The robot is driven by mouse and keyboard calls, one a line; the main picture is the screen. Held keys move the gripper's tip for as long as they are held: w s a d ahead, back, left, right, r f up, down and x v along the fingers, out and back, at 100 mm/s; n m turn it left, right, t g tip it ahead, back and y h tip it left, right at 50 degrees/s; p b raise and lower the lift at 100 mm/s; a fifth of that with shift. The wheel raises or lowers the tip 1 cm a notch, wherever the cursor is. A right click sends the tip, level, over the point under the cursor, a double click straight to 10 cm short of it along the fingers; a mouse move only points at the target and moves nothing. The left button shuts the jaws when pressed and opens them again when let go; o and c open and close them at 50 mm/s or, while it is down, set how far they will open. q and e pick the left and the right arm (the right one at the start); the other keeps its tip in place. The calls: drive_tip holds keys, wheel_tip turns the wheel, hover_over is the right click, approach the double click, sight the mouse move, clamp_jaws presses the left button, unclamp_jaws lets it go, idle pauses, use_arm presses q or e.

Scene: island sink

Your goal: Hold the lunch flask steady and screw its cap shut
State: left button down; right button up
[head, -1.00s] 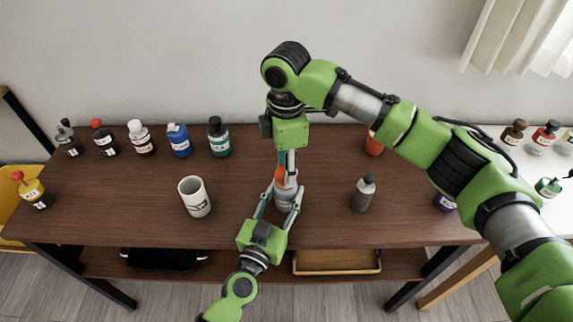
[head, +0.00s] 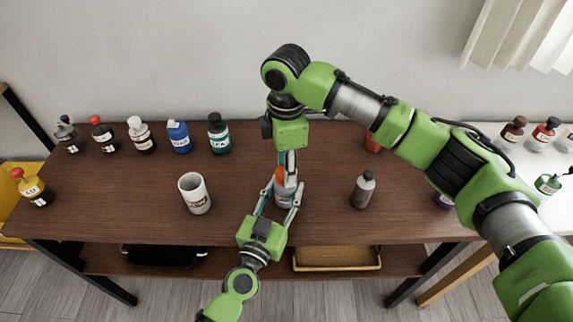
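The lunch flask (head: 285,198) stands upright on the dark wooden table, a grey body with an orange-red cap (head: 280,177) on top. My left gripper (head: 286,192) reaches in from the front, with one finger on each side of the flask body, closed around it. My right gripper (head: 287,170) comes down from above and behind, its fingers together at the cap and partly covering it. The seam between cap and flask is too small to judge. The fingers hide part of the flask.
A white mug (head: 194,194) stands left of the flask and a grey bottle (head: 363,189) stands to its right. Several bottles, including a blue one (head: 179,138), line the back left. An orange bottle (head: 373,143) is partly behind my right arm. A wooden tray (head: 337,259) lies on the lower shelf.

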drive_tip(key=m, duration=1.1)
drive_tip(key=shift+s+a, duration=0.1)
drive_tip(key=m, duration=1.1)
drive_tip(key=shift+m, duration=0.3)
drive_tip(key=m, duration=0.5)
drive_tip(key=shift+a, duration=0.1)
drive_tip(key=m, duration=1.4)
drive_tip(key=shift+w+m, duration=0.2)
drive_tip(key=shift+m, duration=0.1)
